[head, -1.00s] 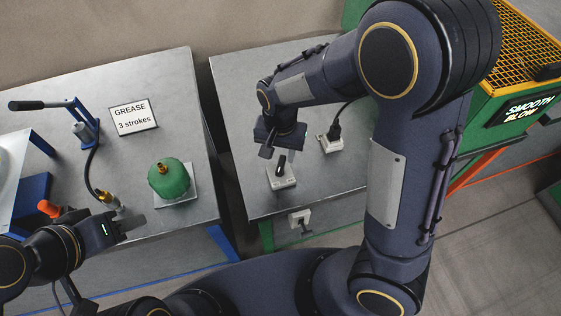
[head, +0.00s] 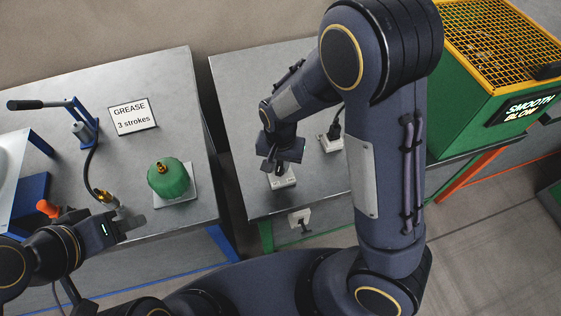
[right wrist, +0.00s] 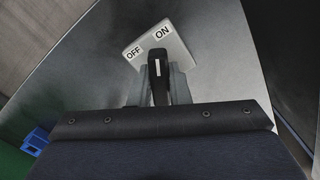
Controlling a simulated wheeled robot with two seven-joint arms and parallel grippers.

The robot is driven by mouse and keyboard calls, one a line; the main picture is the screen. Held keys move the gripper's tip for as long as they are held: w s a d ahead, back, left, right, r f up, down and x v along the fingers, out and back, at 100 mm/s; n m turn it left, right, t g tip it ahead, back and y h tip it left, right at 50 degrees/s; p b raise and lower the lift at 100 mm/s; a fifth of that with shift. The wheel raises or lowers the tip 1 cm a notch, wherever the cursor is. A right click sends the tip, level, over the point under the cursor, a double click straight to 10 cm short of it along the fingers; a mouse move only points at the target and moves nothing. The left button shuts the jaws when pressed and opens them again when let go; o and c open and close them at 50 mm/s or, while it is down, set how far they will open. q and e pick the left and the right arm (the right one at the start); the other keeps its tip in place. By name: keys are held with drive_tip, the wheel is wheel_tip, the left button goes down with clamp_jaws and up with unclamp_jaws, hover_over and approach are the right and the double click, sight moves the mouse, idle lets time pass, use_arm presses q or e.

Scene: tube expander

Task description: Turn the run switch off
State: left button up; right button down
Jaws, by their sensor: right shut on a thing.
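The run switch is a small pale box with OFF and ON labels (right wrist: 180,52) in the right wrist view. Its black lever (right wrist: 156,68) carries a white mark. My right gripper (right wrist: 157,88) is shut on the lever, one grey finger on each side. The lever's top shows beyond the fingers, below the labels. In the head view the switch box (head: 284,182) lies partly hidden under my right gripper (head: 276,167). My left gripper (head: 132,226) is over the left table, away from the switch; whether its fingers are apart is unclear.
A socket with a black plug (head: 332,141) stands behind and right of the switch. Another small fitting (head: 300,219) is on the table's front side. A green grease pot (head: 170,180) and a GREASE sign (head: 133,116) are on the left table. A green machine (head: 470,110) stands right.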

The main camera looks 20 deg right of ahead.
sight(281, 162)
drive_tip(key=shift+n, duration=0.4)
drive_tip(key=n+b, duration=0.1)
drive_tip(key=n, duration=0.4)
drive_tip(key=shift+n, duration=0.3)
drive_tip(key=n+b, duration=0.1)
drive_tip(key=n, duration=0.4)
drive_tip(key=shift+d+b, duration=0.1)
drive_tip(key=shift+b, duration=0.2)
drive_tip(key=shift+n, duration=0.4)
drive_tip(key=c, duration=1.4)
unclamp_jaws()
drive_tip(key=shift+o, duration=0.2)
wheel_tip(281, 162, up, 8)
drive_tip(key=shift+f, duration=0.1)
